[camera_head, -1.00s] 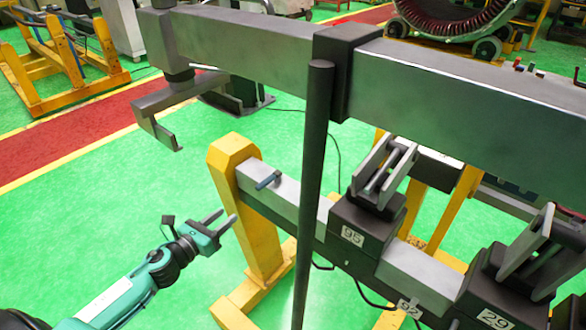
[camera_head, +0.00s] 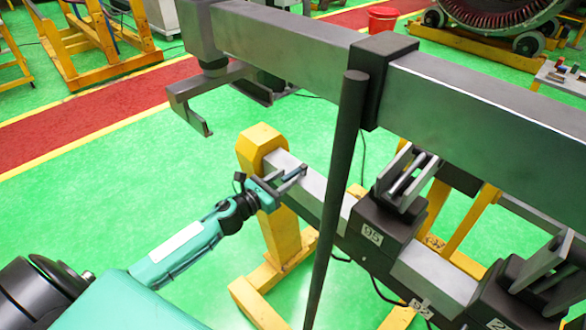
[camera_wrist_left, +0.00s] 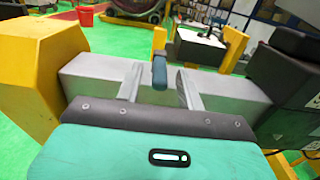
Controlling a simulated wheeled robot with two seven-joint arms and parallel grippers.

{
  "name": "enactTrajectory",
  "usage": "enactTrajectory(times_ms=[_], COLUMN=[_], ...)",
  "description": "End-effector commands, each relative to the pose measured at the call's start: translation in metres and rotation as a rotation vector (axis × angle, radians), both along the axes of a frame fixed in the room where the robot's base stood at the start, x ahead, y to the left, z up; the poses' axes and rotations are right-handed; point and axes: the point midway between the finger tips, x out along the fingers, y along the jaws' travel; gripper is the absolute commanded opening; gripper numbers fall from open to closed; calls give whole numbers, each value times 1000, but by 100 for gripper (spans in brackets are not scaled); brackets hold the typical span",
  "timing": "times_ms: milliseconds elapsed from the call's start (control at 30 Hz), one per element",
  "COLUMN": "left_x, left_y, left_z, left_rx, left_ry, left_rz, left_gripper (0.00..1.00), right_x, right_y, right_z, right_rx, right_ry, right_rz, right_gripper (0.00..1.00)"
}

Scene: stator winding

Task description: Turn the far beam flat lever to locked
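The flat lever (camera_wrist_left: 159,72) is a small blue-grey handle on the grey lower beam (camera_wrist_left: 92,75), near the yellow post. In the left wrist view it stands between the two fingers of my left gripper (camera_wrist_left: 160,86), with a gap on each side. In the head view my left gripper (camera_head: 291,178) is at the beam's left end, and its fingers largely cover the lever there. The gripper is open, with nothing clamped. I cannot tell from these frames how far the lever is turned. My right gripper is not in view.
A dark upright rod (camera_head: 338,200) hangs from the large upper beam (camera_head: 240,35), right of my gripper. Dark clamp blocks (camera_head: 378,228) sit farther along the lower beam. The yellow post (camera_head: 262,145) stands beside my fingers. Green floor (camera_head: 120,210) is open at left.

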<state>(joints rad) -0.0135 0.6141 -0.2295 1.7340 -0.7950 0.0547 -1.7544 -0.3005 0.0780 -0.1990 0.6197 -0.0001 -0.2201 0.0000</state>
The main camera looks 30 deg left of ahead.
Motion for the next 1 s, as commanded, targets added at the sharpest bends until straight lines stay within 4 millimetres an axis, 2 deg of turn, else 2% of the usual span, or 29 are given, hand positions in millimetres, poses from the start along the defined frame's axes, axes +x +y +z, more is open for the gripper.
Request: enactTrajectory(times_ms=[100, 300, 667, 700, 900, 1000], left_x=[16, 33, 38, 38, 37, 37], left_y=[-6, -12, -14, -14, -14, -14], left_z=[4, 2, 0, 0, 0, 0], left_rx=[-1, 0, 0, 0, 0, 0], left_ry=[-1, 0, 1, 1, 1, 1], left_rz=[0, -1, -1, -1, -1, -1], left_gripper=[38, 38, 38, 36, 0, 0], right_x=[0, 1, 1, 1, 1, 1], right_y=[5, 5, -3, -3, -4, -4], right_z=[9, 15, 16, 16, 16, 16], right_rx=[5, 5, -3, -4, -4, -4], right_ry=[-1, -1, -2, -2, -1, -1], right_rz=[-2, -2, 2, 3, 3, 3], right_gripper=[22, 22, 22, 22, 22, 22])
